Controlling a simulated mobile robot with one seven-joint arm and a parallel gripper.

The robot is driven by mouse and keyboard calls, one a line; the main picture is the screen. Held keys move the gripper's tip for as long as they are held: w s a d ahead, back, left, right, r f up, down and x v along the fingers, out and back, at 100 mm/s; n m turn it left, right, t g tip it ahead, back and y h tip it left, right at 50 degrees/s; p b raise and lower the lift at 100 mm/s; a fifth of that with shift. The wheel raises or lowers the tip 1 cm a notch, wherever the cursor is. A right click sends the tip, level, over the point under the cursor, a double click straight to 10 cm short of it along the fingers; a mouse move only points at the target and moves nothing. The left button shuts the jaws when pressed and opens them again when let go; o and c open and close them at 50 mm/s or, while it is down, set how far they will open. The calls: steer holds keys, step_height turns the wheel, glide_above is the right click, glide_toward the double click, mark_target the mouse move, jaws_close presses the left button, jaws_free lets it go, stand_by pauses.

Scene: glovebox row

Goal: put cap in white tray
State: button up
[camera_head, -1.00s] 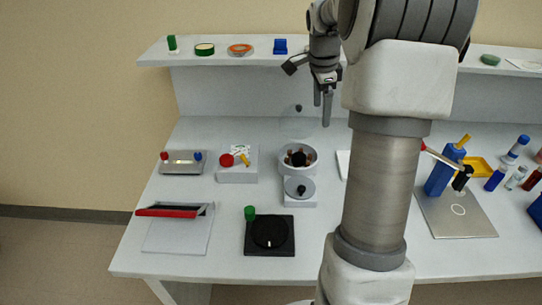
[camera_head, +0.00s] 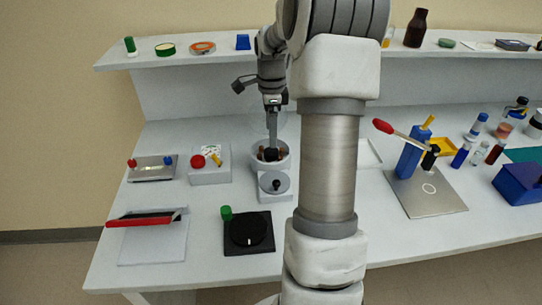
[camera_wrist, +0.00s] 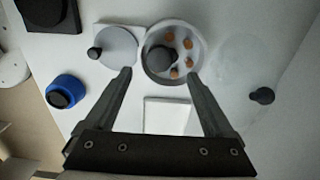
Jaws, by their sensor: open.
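A dark grey round piece, seemingly the cap (camera_wrist: 160,58), sits inside a round white pot (camera_wrist: 146,74) with several brown pieces beside it. The pot also shows in the head view (camera_head: 256,163). My gripper (camera_wrist: 160,72) is open and empty, pointing down above the pot, with its fingertips apart on either side of the dark piece. In the head view my gripper (camera_head: 272,142) hangs over the pot; its exact height is unclear. The white tray (camera_wrist: 168,116) lies beside the pot and looks empty. In the head view my arm partly hides the tray (camera_head: 371,153).
A clear lid with a black knob (camera_wrist: 262,96) is behind the pot. A grey disc device (camera_head: 272,184) stands in front of it, and a blue ring with a dark centre (camera_wrist: 66,92) lies nearby. A red-handled lever press (camera_head: 408,158) stands right. A shelf runs behind.

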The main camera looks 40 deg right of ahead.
mark_target(271, 151)
step_height(271, 151, down, 7)
steer(key=shift+r+b, duration=0.2)
steer(key=shift+b, duration=0.2)
jaws_close()
stand_by(0.4)
steer(key=shift+r, duration=0.15)
